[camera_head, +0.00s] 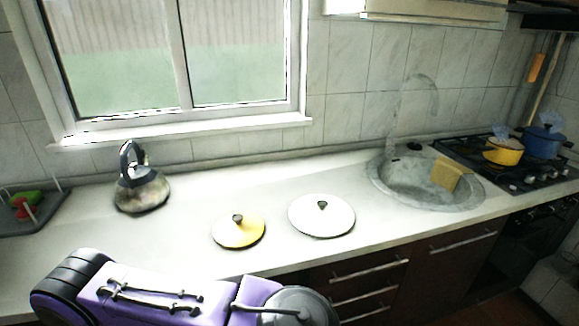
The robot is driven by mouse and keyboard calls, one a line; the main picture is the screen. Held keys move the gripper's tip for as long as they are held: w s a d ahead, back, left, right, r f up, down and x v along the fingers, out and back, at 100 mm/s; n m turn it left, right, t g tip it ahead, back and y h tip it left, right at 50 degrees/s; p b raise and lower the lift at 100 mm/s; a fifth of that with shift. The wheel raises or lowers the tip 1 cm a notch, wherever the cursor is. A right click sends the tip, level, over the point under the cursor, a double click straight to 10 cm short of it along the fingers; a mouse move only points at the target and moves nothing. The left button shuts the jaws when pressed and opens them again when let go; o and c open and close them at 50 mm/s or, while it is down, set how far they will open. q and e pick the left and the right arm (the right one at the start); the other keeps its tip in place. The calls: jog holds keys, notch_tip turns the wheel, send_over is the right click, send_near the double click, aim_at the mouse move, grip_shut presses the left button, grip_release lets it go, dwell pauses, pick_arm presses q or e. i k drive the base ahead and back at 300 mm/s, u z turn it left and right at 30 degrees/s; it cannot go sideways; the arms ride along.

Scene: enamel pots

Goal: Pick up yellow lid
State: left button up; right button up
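The yellow lid (240,232), with a dark knob on top, lies flat on the pale countertop (180,240), left of centre. It is in plain view and nothing touches it. A purple and dark grey link of my arm crosses the bottom left of the picture, in front of the counter and nearer than the lid. No fingers of my left or right gripper show in this view.
A larger white lid (322,220) lies just right of the yellow lid. A kettle (142,194) stands at the left. A sink (410,184) holds a yellow sponge-like block (446,174). A yellow pot (503,155) and a blue pot (541,146) stand on the hob.

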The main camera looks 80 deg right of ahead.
aim_at(240, 229)
jog(key=z, duration=2.55)
